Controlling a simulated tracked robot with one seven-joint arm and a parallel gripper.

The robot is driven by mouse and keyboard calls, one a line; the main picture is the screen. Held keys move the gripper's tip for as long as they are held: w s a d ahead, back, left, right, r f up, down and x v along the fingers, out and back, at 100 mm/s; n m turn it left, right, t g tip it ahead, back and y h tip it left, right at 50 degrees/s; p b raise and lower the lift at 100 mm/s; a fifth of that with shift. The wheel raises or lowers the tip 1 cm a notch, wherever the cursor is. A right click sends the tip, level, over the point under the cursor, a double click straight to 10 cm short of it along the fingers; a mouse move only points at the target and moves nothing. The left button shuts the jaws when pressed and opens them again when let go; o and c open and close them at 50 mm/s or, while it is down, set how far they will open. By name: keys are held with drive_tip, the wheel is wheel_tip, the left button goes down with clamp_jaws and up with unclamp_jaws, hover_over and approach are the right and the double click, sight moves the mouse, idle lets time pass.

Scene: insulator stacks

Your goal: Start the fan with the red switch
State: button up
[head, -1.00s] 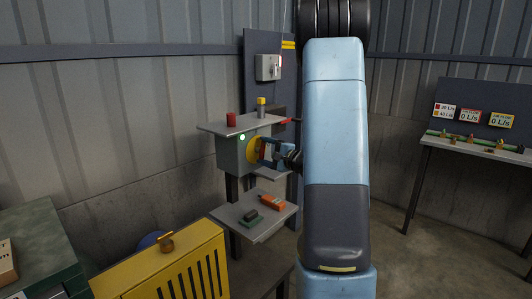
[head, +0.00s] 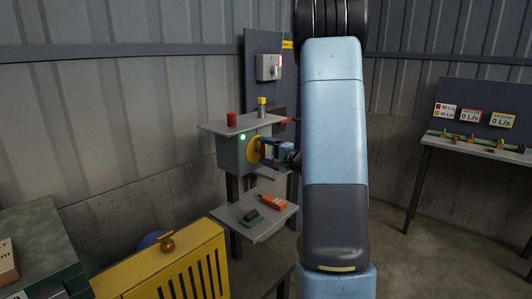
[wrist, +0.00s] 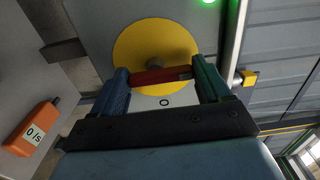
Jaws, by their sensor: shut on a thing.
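The red switch (wrist: 160,76) is a bar handle on a round yellow plate (wrist: 155,38), mounted on the side of a grey box (head: 231,157). In the wrist view the bar lies nearly level between the fingers, with an "O" mark just below it. My gripper (head: 265,150) is at the yellow plate in the head view. In the wrist view my gripper (wrist: 163,80) is shut on the bar, one finger at each end. A green lamp (head: 242,137) glows on the box. I cannot make out a fan.
A red cylinder (head: 231,119) and a yellow-topped post (head: 262,107) stand on the box's top plate. A lower shelf (head: 240,229) holds an orange meter (head: 272,202) and a small block. A yellow slotted cabinet (head: 165,272) stands in front. A bench (head: 475,146) is at right.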

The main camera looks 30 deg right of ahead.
drive_tip(key=o, duration=0.7)
drive_tip(key=shift+s+a+f, duration=0.1)
drive_tip(key=shift+a+f, duration=0.05)
drive_tip(key=shift+f, duration=0.15)
drive_tip(key=o, duration=0.3)
drive_tip(key=shift+r, duration=0.15)
drive_tip(key=v, duration=1.3)
drive_tip(key=shift+s+d, duration=0.2)
drive_tip(key=shift+s, duration=0.1)
